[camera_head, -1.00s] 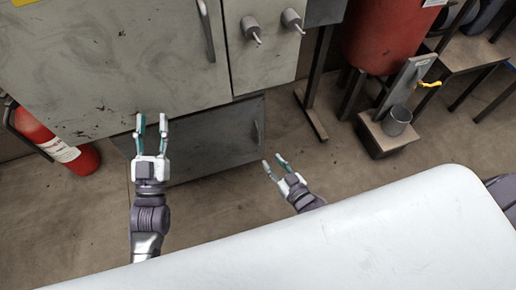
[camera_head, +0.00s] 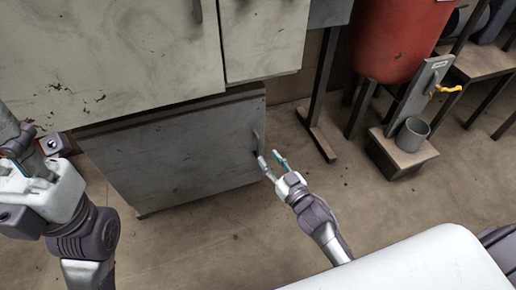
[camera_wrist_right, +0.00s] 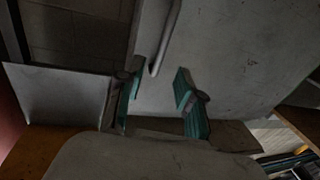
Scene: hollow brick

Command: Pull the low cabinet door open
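The low cabinet door (camera_head: 175,150) is a grey panel below the pale upper cabinet, and I see no clear gap at its edge. Its upright bar handle (camera_head: 257,141) is near the right edge. My right gripper (camera_head: 269,161) is open just below and in front of the handle. In the right wrist view, the handle (camera_wrist_right: 165,40) lies ahead between the two spread teal fingers (camera_wrist_right: 159,103); I see no grip on it. My left gripper (camera_head: 38,170) is at the left edge of the head view, its fingers mostly hidden or unclear.
The upper cabinet (camera_head: 110,50) overhangs the low door. A dark metal stand leg (camera_head: 321,100) stands right of the door. A red tank (camera_head: 393,40) and a grey cup (camera_head: 411,134) on a low block are farther right. Floor in front of the door is bare.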

